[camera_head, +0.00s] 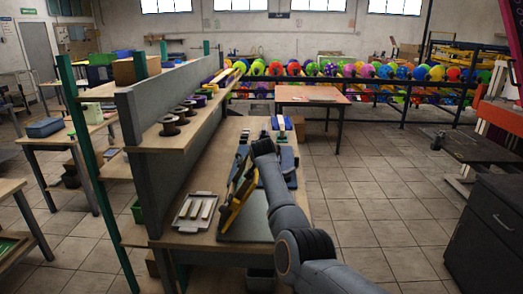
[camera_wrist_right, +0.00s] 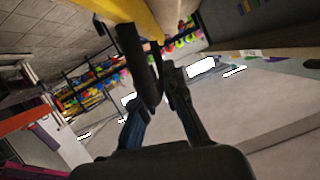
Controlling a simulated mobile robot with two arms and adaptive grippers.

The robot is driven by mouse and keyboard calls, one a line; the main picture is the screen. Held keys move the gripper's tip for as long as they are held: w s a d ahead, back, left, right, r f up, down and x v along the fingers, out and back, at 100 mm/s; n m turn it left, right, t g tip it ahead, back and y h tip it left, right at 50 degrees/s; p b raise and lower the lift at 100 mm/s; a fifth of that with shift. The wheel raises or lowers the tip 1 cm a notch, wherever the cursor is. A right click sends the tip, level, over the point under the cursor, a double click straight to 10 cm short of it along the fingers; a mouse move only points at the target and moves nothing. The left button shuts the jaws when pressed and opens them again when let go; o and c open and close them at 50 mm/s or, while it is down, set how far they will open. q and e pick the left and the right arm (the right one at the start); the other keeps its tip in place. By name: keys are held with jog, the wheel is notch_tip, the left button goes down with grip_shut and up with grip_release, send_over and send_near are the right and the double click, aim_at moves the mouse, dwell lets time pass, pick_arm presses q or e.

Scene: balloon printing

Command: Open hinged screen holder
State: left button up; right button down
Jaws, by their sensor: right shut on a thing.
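My right gripper (camera_wrist_right: 162,82) is shut on this handle. In the head view my right arm covers the gripper and part of the holder. My left gripper is not in view.
A tray with pale bars (camera_head: 184,225) lies left of the holder. A grey partition with a shelf (camera_head: 163,140) bounds the bench on the left. Dark flat pieces (camera_head: 289,160) lie beyond my arm.

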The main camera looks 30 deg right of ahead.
jog(key=shift+d+r, duration=0.1)
jog(key=shift+r, duration=0.05)
jog(key=c, duration=1.4)
grip_release()
jog(key=shift+s, duration=0.1)
jog(key=shift+s+a+r, duration=0.2)
jog(key=shift+s+a, duration=0.2)
jog(key=shift+s, duration=0.2)
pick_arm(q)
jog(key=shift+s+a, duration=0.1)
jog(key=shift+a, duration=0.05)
pick_arm(e)
jog(key=v, duration=1)
jog(key=shift+s, duration=0.2)
jog(key=shift+r, duration=0.1)
